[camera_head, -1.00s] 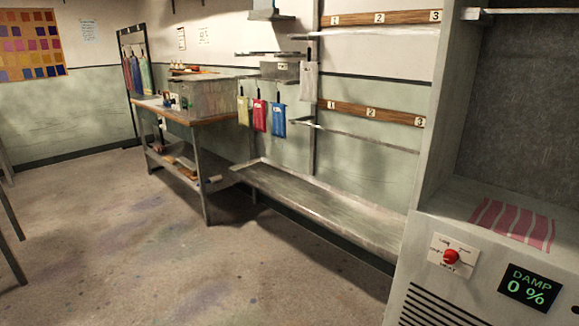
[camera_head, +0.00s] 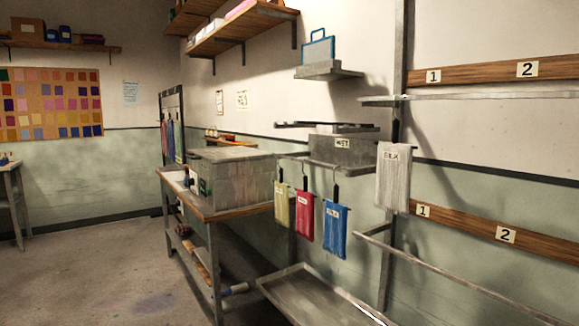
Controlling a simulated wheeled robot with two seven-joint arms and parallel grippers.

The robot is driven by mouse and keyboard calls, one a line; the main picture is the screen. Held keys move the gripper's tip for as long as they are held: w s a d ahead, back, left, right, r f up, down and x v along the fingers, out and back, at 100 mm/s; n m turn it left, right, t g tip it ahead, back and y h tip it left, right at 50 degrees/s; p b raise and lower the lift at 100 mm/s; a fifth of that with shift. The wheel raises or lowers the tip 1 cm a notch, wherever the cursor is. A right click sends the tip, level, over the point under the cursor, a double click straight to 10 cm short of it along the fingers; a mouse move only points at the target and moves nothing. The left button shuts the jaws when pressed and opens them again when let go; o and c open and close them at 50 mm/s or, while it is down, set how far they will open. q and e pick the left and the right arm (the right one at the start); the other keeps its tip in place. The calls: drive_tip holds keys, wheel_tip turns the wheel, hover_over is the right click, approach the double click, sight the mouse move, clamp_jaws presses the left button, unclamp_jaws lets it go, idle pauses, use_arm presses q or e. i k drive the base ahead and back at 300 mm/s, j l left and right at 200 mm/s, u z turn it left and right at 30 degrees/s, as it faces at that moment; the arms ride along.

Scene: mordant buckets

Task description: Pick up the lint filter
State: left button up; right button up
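A blue-framed flat piece with a handle on top (camera_head: 318,48) stands upright on a small grey wall shelf (camera_head: 330,71). It looks like the lint filter, but I cannot read any label on it. Its frame shows the wall through or behind it. Neither of my grippers is in view.
Below hang yellow (camera_head: 282,206), red (camera_head: 305,216) and blue (camera_head: 334,231) cloths and a grey cloth (camera_head: 393,178). A grey box marked WET (camera_head: 345,150) sits above them. A workbench (camera_head: 213,212) and a low metal trough (camera_head: 318,298) stand below. Floor at left is clear.

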sight(322, 49)
drive_tip(key=i+j+z, duration=0.25)
drive_tip(key=i, duration=0.2)
drive_tip(key=i+j+z, duration=0.1)
drive_tip(key=i+z, duration=0.15)
drive_tip(key=i, duration=0.2)
drive_tip(key=i+j+z, duration=0.25)
drive_tip(key=i, duration=0.2)
drive_tip(key=j, duration=0.05)
